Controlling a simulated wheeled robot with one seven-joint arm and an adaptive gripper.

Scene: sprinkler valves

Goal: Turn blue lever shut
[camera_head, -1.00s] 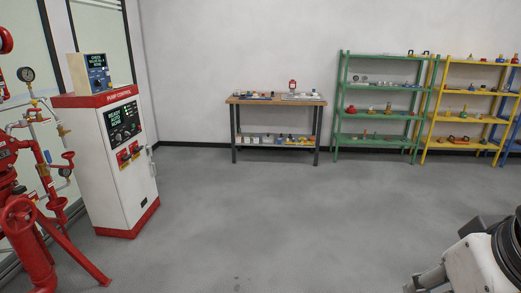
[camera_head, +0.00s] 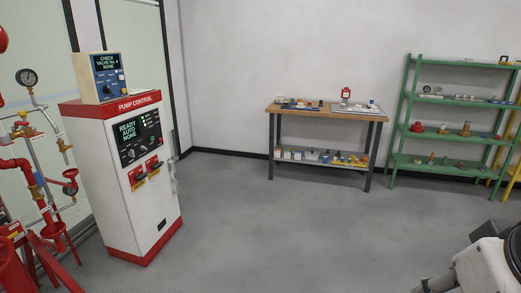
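I cannot make out a blue lever for certain. Red and grey pipework with valves (camera_head: 32,165) stands at the left edge, cut off by the frame, with a round gauge (camera_head: 27,77) on top. A white and red pump control cabinet (camera_head: 122,170) stands just right of it, with a lit display and red-handled switches on its front. A beige box with a blue panel (camera_head: 102,77) sits on the cabinet. Part of my arm shows at the lower right corner. My gripper is not in view.
A wooden-topped workbench (camera_head: 372,115) with small items stands against the back wall. A green shelf unit (camera_head: 405,125) is right of it, with part of a yellow one (camera_head: 515,165) at the right edge. The grey floor (camera_head: 290,235) in the middle is clear.

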